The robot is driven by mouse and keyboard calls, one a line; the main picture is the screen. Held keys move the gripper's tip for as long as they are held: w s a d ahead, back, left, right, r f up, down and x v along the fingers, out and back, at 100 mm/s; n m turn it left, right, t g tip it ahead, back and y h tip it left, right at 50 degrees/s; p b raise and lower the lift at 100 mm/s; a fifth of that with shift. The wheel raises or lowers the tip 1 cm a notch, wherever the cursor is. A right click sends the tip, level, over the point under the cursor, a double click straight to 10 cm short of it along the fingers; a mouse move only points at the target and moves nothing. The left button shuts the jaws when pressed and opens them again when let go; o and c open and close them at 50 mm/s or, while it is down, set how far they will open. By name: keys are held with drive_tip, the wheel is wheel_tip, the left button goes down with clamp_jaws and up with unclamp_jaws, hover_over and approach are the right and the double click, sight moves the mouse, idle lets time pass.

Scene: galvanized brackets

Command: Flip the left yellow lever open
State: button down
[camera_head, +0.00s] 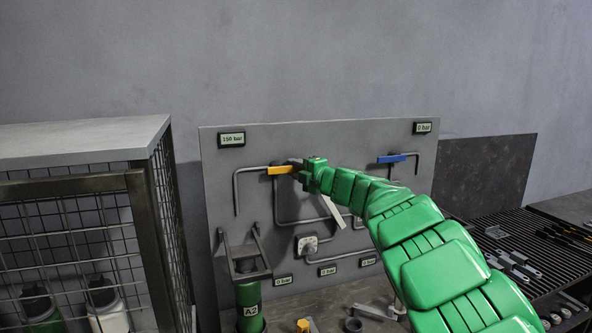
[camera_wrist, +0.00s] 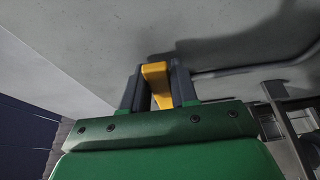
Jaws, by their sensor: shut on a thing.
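The left yellow lever (camera_head: 283,170) sits on a grey pipe at the upper left of the grey panel and lies nearly level. My gripper (camera_head: 304,171) is at the lever's right part. In the wrist view the yellow lever (camera_wrist: 157,84) is between the two dark fingers of my gripper (camera_wrist: 158,87), which are shut on it. My green arm comes in from the lower right and hides part of the panel and the pipe right of the lever.
A blue lever (camera_head: 391,159) is on the panel's upper right. Gauge labels read 150 bar (camera_head: 231,139) and 0 bar (camera_head: 424,127). A wire cage (camera_head: 90,187) stands at the left. A green cylinder marked A2 (camera_head: 250,300) stands in front of the panel. Brackets (camera_head: 513,264) lie at the right.

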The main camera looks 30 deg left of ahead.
drive_tip(key=shift+f, duration=0.2)
drive_tip(key=m, duration=0.1)
drive_tip(key=f+m, duration=0.1)
drive_tip(key=shift+s+a+f+m+t+y, duration=0.1)
drive_tip(key=shift+f+m+t+y, duration=0.1)
drive_tip(key=shift+m+t+y, duration=0.15)
drive_tip(key=f+m+t, duration=0.1)
drive_tip(key=m, duration=0.2)
drive_tip(key=s+a+f+m+t, duration=0.1)
drive_tip(key=m+t, duration=0.1)
drive_tip(key=m, duration=0.2)
drive_tip(key=s+a+f+m+t+y, duration=0.1)
drive_tip(key=m, duration=0.3)
drive_tip(key=shift+f, duration=0.2)
drive_tip(key=shift+s+a+f+m+t+h, duration=0.1)
drive_tip(key=shift+s+a+m+t+h, duration=0.05)
drive_tip(key=shift+m+t, duration=0.45)
drive_tip(key=shift+s+a+f+m+t+h, duration=0.1)
drive_tip(key=shift+m+t, duration=0.25)
drive_tip(key=shift+m, duration=0.3)
drive_tip(key=shift+s+a+f+m+t+h, duration=0.15)
drive_tip(key=shift+m+t+h, duration=0.25)
drive_tip(key=shift+m, duration=0.65)
drive_tip(key=shift+s+a+r+m+t+h, duration=0.1)
drive_tip(key=shift+s+a+m+t+h, duration=0.25)
drive_tip(key=shift+m, duration=0.65)
drive_tip(key=shift+s+a+f+m+t+h, duration=0.2)
drive_tip(key=shift+m+t, duration=0.25)
drive_tip(key=shift+m, duration=0.6)
drive_tip(key=shift+r, duration=0.15)
